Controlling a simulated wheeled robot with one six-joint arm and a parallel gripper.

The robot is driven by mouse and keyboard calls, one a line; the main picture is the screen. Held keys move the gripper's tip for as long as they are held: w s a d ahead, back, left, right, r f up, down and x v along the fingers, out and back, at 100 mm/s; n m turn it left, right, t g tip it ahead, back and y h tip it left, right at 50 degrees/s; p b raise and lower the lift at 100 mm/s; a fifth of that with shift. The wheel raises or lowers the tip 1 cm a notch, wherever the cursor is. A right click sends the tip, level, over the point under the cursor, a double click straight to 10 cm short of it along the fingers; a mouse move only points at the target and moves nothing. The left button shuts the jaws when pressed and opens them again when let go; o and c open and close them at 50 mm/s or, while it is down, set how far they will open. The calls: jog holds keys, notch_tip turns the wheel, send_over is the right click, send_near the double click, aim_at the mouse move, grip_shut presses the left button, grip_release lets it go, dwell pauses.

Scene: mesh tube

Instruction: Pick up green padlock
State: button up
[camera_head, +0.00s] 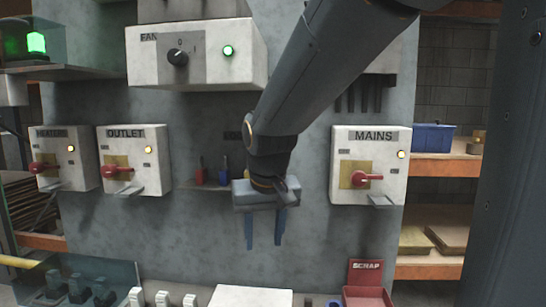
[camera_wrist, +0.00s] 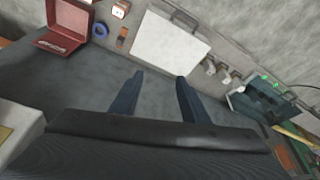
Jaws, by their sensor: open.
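I cannot make out a green padlock in either view. A red padlock (camera_head: 201,172) and a blue padlock (camera_head: 224,171) hang side by side on the grey panel, just left of my gripper (camera_head: 264,243). My arm and wrist cover the panel to the right of the blue one, including most of a label there. My gripper is open and empty, with its fingers pointing down in front of the panel. In the wrist view its two fingers (camera_wrist: 159,80) are apart above bare grey surface.
Switch boxes labelled OUTLET (camera_head: 133,160) and MAINS (camera_head: 369,164) flank my arm, with the FAN box (camera_head: 197,54) above. Below are a white plate (camera_head: 250,297), a red SCRAP bin (camera_head: 366,284) and a teal tray (camera_head: 79,279). The scrap bin also shows in the wrist view (camera_wrist: 65,27).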

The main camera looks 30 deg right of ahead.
jog(key=w+d+r+m+t+b, duration=0.1)
jog(key=d+r, duration=0.1)
jog(key=r, duration=0.6)
jog(key=w+d+r+t+h, duration=0.1)
jog(key=d+r, duration=0.2)
jog(key=r, duration=0.5)
jog(key=shift+w+d+m+b, duration=0.2)
jog(key=shift+m+b, duration=0.2)
jog(key=b, duration=0.5)
jog(key=shift+w+d, duration=0.15)
jog(key=shift+w, duration=0.25)
jog(key=w+d+f+p, duration=0.1)
jog(key=w, duration=0.2)
jog(key=w+d+f, duration=0.1)
jog(key=w+d, duration=0.1)
jog(key=w, duration=0.2)
jog(key=w+d+f+p, duration=0.1)
jog(key=w+f, duration=0.1)
jog(key=w, duration=0.2)
jog(key=shift+d+p, duration=0.35)
jog(key=shift+c, duration=0.5)
grip_shut()
